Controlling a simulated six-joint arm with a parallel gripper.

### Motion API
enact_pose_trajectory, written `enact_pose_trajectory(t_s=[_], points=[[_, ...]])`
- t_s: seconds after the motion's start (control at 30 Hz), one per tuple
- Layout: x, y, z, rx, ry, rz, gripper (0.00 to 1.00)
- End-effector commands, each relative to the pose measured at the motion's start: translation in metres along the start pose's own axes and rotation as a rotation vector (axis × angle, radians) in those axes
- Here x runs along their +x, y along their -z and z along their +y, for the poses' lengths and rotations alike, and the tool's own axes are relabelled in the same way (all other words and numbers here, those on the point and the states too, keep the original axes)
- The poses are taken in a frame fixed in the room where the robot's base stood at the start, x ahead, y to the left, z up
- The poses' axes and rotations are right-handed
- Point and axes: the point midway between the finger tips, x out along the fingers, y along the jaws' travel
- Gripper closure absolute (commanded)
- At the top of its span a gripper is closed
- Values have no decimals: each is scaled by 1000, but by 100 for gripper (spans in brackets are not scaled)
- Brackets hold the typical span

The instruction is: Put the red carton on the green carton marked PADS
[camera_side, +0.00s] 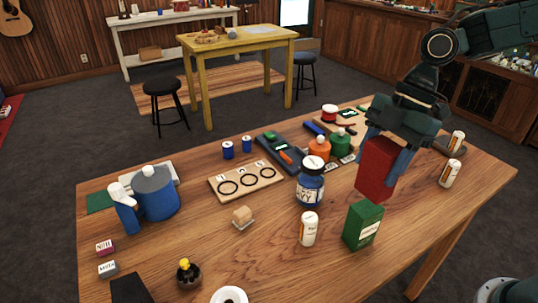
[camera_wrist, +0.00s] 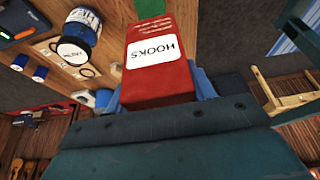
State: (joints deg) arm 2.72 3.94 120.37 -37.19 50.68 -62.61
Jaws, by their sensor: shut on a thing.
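A red carton (camera_side: 376,168) is held between the blue fingers of my gripper (camera_side: 392,165). In the wrist view the red carton (camera_wrist: 160,75) shows a white label reading HOOKS, and my gripper (camera_wrist: 165,88) has a finger on each side of it. In the side view its base looks close to the table; I cannot tell whether it touches. A green carton (camera_side: 363,226) stands upright on the table, in front of and slightly left of the red carton. Its marking is not readable here. Part of a green surface (camera_wrist: 150,8) shows behind the red carton in the wrist view.
A white bottle (camera_side: 309,229) and a blue jar (camera_side: 310,184) stand left of the green carton. Orange and green pots (camera_side: 319,149) stand behind the jar. White bottles (camera_side: 449,173) stand at the right. The table (camera_side: 420,225) is bare right of the green carton.

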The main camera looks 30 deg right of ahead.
Motion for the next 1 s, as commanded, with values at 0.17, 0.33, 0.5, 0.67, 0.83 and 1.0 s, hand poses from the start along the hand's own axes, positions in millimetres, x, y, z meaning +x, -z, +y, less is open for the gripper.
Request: enact_pose_trajectory(t_s=[0.17, 0.33, 0.5, 0.67, 0.83, 1.0], points=[[2, -1, 0, 0, -1, 0, 71], [16, -7, 0, 1, 2, -1, 71], [33, -14, 0, 1, 1, 0, 71], [37, -16, 0, -1, -1, -1, 71], [37, -16, 0, -1, -1, -1, 71], [39, -17, 0, 0, 0, -1, 71]])
